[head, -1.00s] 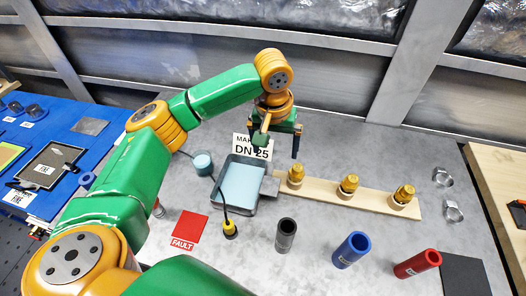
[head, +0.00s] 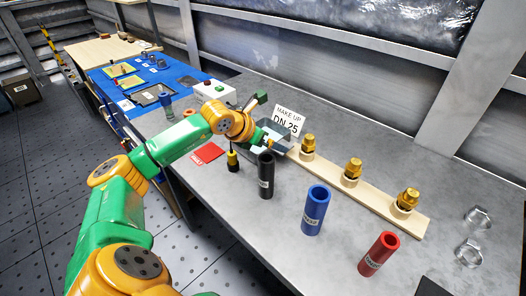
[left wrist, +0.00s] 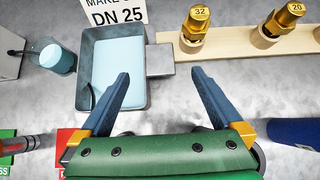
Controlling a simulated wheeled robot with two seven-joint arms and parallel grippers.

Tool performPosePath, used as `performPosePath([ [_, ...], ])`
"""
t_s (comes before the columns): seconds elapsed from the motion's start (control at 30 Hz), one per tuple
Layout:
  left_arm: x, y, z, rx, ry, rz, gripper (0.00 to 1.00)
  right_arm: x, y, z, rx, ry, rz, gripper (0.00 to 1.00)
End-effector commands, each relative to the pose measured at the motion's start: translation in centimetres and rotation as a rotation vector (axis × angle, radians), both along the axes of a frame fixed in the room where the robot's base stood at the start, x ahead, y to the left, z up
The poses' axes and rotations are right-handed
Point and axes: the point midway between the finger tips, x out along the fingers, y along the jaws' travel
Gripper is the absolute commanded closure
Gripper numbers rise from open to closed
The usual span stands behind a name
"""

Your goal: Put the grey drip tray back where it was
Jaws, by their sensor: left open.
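The grey drip tray (left wrist: 138,92) sits flat on the bench with a pale blue surface inside. It has a flat grey tab (left wrist: 160,56) on its right side. In the head view the tray (head: 281,133) is partly hidden by my left wrist. My left gripper (left wrist: 160,73) is open and empty, its fingertips spread on either side of the tab's near edge as seen from above. I cannot tell the height gap. My right gripper is not in view.
The "DN 25" card (head: 287,121) stands behind the tray. A wooden strip with brass fittings (head: 352,171) runs right from it. Black (head: 265,175), blue (head: 315,210) and red (head: 379,253) tubes stand in front.

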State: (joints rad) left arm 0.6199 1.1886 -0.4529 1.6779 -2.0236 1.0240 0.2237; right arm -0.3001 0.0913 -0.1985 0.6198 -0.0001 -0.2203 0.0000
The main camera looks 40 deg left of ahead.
Motion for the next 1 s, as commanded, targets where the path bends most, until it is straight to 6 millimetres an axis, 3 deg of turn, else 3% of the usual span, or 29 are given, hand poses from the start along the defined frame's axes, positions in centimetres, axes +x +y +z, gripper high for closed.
performPosePath([
  [0.27,3.1,-0.8,-3.0,-0.001,0.007,0.001,0.0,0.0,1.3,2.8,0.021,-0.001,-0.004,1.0],
  [0.4,4.5,-0.8,-4.6,0.001,0.002,0.002,0.0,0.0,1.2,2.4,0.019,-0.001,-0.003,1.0],
  [0.63,4.7,-0.8,-4.9,0.004,0.002,0.0,0.0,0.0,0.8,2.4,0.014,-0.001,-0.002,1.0],
  [0.67,4.7,-0.8,-4.9,0.004,0.002,0.001,0.05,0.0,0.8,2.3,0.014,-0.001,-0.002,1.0],
  [1.0,4.7,-0.8,-4.9,0.003,0.002,0.0,0.97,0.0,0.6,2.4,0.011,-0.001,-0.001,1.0],
])
